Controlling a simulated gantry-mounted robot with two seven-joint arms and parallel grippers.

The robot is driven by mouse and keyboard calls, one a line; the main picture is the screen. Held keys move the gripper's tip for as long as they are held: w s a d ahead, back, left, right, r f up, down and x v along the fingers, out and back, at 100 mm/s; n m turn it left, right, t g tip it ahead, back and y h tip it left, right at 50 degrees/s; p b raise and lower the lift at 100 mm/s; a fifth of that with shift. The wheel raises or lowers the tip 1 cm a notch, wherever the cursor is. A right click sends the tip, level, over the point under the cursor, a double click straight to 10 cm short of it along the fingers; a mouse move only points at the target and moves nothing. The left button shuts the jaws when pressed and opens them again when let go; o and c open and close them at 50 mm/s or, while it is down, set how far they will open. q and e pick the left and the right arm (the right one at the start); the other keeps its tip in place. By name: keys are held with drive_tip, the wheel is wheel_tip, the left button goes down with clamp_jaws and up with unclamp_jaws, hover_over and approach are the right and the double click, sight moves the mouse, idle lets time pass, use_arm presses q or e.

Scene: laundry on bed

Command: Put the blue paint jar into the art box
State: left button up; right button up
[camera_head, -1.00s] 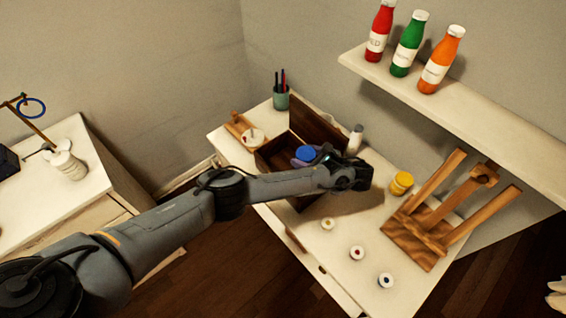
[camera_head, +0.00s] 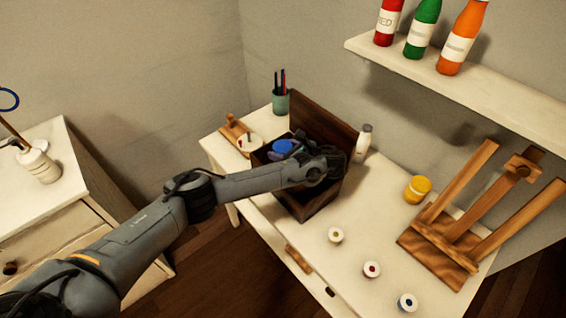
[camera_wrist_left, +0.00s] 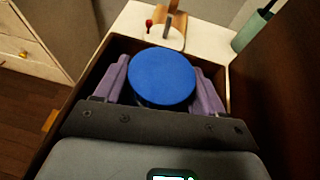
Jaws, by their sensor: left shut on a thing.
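The blue paint jar (camera_head: 283,147) is held in my left gripper (camera_head: 287,152), at the opening of the art box (camera_head: 307,205). In the left wrist view the jar's round blue lid (camera_wrist_left: 162,77) sits between the two purple fingers of the left gripper (camera_wrist_left: 163,85), with the box walls around it. The art box is dark wood, with its lid raised at the back. My wrist and arm cover part of the box opening, and I cannot tell whether the jar touches the box floor. My right gripper is not in view.
A white bottle (camera_head: 363,140) stands close to the box's right side. A pen cup (camera_head: 281,101) and a wooden stand (camera_head: 236,131) are behind and left. A yellow jar (camera_head: 417,189), an easel (camera_head: 450,235) and several small white-sided pots stand right; a shelf (camera_head: 450,85) overhangs.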

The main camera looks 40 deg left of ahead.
use_arm(q)
drive_tip(key=shift+f+b, duration=0.55)
drive_tip(key=shift+f, duration=1.5)
drive_tip(key=o, duration=1.2)
drive_tip(key=shift+o, duration=0.2)
